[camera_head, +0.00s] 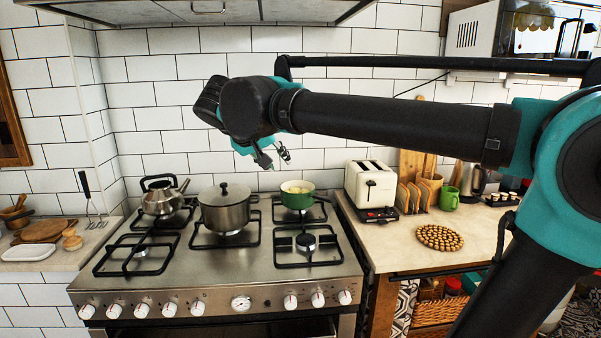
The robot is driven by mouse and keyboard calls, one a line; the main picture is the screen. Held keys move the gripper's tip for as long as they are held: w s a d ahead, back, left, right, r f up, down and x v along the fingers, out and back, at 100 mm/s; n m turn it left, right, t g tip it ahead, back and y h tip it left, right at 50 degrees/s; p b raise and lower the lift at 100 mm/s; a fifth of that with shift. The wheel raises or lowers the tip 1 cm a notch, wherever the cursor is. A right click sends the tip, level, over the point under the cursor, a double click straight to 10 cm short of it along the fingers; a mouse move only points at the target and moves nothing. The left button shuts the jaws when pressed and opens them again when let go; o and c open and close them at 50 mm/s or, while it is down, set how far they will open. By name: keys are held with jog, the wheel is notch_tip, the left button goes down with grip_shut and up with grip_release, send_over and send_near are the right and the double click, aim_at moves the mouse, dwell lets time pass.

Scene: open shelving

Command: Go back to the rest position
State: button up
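My gripper (272,157) hangs in the air above the back of the stove, in front of the white tiled wall. Its two fingers look spread apart, with nothing visible between them. My arm reaches in from the right side of the view. Below the gripper, a green pot (297,199) with pale contents stands on a back burner. A lidded steel pot (225,212) stands to its left. The gripper appears clear of both pots.
A steel kettle (162,198) stands at the stove's back left. A range hood (205,12) hangs above. The right counter (400,250) holds a toaster (370,187), a green mug (449,198) and a round trivet (439,238). A microwave (510,35) is at upper right. The front burners are empty.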

jog(key=s+d+f+g+y, duration=0.1)
jog(key=d+f+g, duration=0.1)
jog(key=d+f, duration=0.75)
jog(key=d+f+g, duration=0.2)
jog(key=d+f, duration=0.4)
jog(key=f, duration=0.6)
jog(key=s+d+f+y, duration=0.1)
jog(key=s+d+f, duration=0.4)
jog(key=f, duration=0.4)
jog(key=s+d+f+m+y, duration=0.1)
jog(key=s+d+f, duration=0.3)
jog(key=s+f, duration=0.4)
jog(key=shift+d+f+m+g+y, duration=0.3)
jog(key=shift+d+f+y, duration=0.1)
jog(key=shift+y, duration=0.2)
